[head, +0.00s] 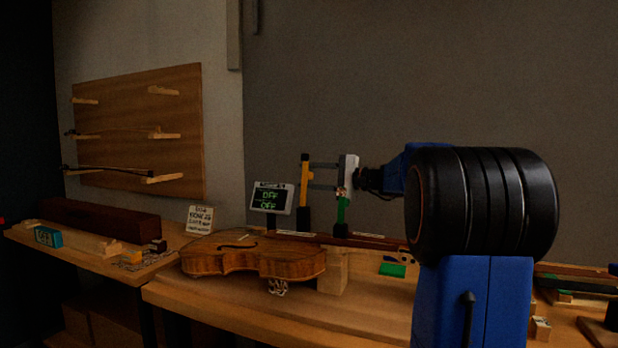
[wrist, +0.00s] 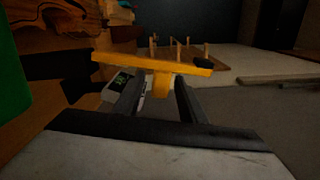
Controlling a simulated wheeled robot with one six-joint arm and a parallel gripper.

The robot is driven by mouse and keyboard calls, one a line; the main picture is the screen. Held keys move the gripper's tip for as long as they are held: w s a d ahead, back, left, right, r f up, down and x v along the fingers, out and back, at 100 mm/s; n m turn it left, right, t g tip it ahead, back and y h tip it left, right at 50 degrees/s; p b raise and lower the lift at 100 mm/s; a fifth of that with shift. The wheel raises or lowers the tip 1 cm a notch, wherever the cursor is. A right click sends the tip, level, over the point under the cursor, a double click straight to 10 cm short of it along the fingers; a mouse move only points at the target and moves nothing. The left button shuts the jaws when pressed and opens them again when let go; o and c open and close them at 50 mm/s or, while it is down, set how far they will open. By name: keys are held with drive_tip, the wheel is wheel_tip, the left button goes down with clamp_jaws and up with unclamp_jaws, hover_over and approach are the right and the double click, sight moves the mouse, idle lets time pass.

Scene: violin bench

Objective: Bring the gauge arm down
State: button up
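The gauge arm looks like the yellow bar (head: 304,171) standing upright above a dark post (head: 303,218), behind the violin. In the wrist view the yellow bar (wrist: 110,60) runs across the picture, with a black piece near its right end. A short yellow stub (wrist: 162,86) sticks out from it toward my gripper. My gripper (head: 317,175) comes from the right, its two dark fingers spread apart. In the wrist view they lie on either side of the stub, with gaps visible; contact with the bar cannot be told.
A violin (head: 254,257) lies on the bench. A green upright (head: 342,212) stands below my gripper. A rack board (head: 138,120) with bows hangs on the left wall.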

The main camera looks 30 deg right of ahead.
sight(307, 173)
clamp_jaws()
drive_tip(key=shift+s+a+r+n, duration=0.2)
drive_tip(key=shift+s+a+n, duration=0.15)
drive_tip(key=shift+n, duration=0.25)
drive_tip(key=shift+s+a+r+n, duration=0.2)
drive_tip(key=shift+a+n, duration=0.15)
drive_tip(key=shift+n, duration=0.25)
drive_tip(key=shift+s+a+r+n, duration=0.15)
drive_tip(key=shift+s+a+n, duration=0.15)
drive_tip(key=shift+n, duration=0.3)
drive_tip(key=shift+s+a+r+n, duration=0.1)
drive_tip(key=shift+s+a+n, duration=0.1)
drive_tip(key=shift+a+n, duration=0.3)
drive_tip(key=shift+d, duration=0.15)
unclamp_jaws()
drive_tip(key=v, duration=1.7)
drive_tip(key=shift+s+d, duration=0.2)
